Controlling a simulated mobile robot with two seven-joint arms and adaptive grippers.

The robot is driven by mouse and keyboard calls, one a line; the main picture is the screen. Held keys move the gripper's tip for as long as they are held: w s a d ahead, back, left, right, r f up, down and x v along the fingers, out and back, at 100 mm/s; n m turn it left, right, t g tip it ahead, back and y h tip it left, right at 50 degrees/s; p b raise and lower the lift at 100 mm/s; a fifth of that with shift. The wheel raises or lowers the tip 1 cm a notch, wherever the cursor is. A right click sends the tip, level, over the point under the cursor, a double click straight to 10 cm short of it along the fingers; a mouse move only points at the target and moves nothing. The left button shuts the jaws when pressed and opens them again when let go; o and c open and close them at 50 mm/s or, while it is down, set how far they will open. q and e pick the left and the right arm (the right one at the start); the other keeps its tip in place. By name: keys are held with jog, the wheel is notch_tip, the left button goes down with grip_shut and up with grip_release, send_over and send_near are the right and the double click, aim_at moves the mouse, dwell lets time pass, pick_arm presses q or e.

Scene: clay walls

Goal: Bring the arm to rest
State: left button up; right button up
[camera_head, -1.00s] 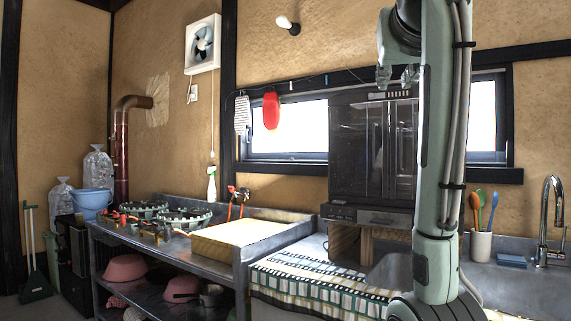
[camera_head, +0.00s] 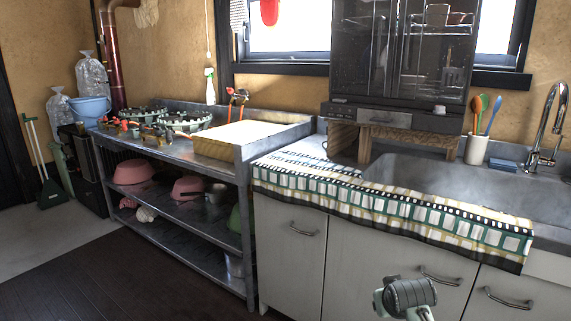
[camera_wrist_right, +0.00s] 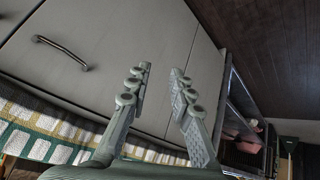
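My right gripper (camera_wrist_right: 161,72) shows in the right wrist view. Its two fingers are apart and nothing is between them. White cabinet fronts with a bar handle (camera_wrist_right: 60,52) lie beyond it, and a checked cloth (camera_wrist_right: 50,130) shows at the lower left of that view. In the head view, a piece of my own arm (camera_head: 405,298) shows low in front of the white cabinets. No fingers are visible there. My left gripper is in neither current view.
A steel sink counter (camera_head: 420,172) with a checked cloth (camera_head: 400,207) over its front edge stands above white cabinets (camera_head: 290,247). A steel shelf unit (camera_head: 248,200) holding a burner and bowls is at left. Dark floor (camera_head: 130,280) in front of the shelf is clear.

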jog(key=s+d+f+g, duration=0.1)
jog(key=s+f+g, duration=0.1)
jog(key=s+f, duration=1.1)
jog(key=s+d+f+g, duration=0.2)
jog(key=s+f+g, duration=0.1)
jog(key=s+f, duration=1.1)
jog(key=s, duration=0.4)
jog(key=shift+s+n+y, duration=0.2)
jog(key=shift+n+y, duration=0.2)
